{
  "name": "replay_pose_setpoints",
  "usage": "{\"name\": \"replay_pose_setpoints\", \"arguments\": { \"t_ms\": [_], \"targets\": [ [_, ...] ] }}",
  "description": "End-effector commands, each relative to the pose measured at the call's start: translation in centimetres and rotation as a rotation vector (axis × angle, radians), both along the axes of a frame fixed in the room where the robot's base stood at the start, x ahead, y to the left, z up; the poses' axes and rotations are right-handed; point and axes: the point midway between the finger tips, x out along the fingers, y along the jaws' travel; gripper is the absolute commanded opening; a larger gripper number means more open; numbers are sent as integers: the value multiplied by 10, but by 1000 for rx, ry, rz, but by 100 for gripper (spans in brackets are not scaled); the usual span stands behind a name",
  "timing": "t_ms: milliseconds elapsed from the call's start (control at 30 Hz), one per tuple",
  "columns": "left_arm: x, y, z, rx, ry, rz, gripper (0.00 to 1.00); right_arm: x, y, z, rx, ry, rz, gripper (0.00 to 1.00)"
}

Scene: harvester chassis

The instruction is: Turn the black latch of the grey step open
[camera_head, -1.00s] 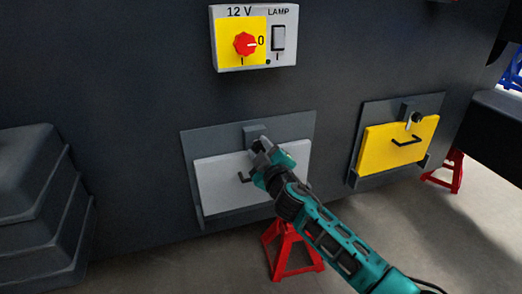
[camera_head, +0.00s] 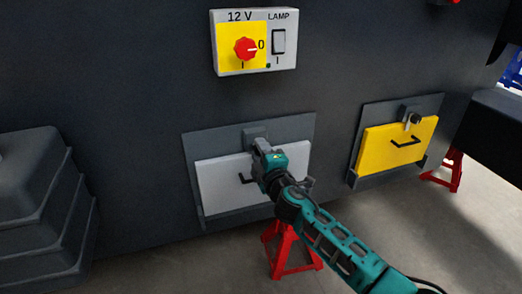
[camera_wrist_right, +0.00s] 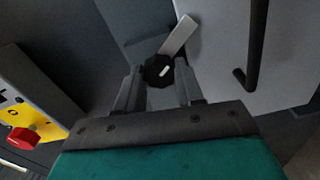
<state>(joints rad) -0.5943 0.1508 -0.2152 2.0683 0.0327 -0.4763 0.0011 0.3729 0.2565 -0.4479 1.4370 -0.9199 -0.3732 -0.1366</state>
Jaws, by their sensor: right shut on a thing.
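The grey step (camera_head: 222,182) is a pale grey panel with a black bar handle (camera_head: 246,180), set in a dark grey frame. My right gripper (camera_head: 258,147) is at the panel's top edge, in front of the latch, and hides most of it in the head view. In the right wrist view the black latch (camera_wrist_right: 157,71) sits between the fingertips of my right gripper (camera_wrist_right: 158,82), which is shut on it. The latch's pale tongue (camera_wrist_right: 180,36) slants up and right, reaching the panel (camera_wrist_right: 215,70). My left gripper is out of view.
A yellow step (camera_head: 385,148) with its own latch (camera_head: 414,119) is on the right. A switch box (camera_head: 255,41) with a red knob is above. Red stands (camera_head: 290,252) are below. A dark stepped casing (camera_head: 40,205) is at left.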

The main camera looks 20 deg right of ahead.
Motion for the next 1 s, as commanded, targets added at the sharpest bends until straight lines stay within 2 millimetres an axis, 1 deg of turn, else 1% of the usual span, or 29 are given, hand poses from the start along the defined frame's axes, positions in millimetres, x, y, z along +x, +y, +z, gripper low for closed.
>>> {"name": "replay_pose_setpoints", "arguments": {
  "t_ms": [600,800,1000],
  "targets": [
    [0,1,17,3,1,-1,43,0,-1,-1,-586,-18,-1,6],
    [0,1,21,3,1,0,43,0,-1,-2,-744,-23,0,6],
    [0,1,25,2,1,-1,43,0,-1,-3,-858,-27,0,6]
  ]
}}
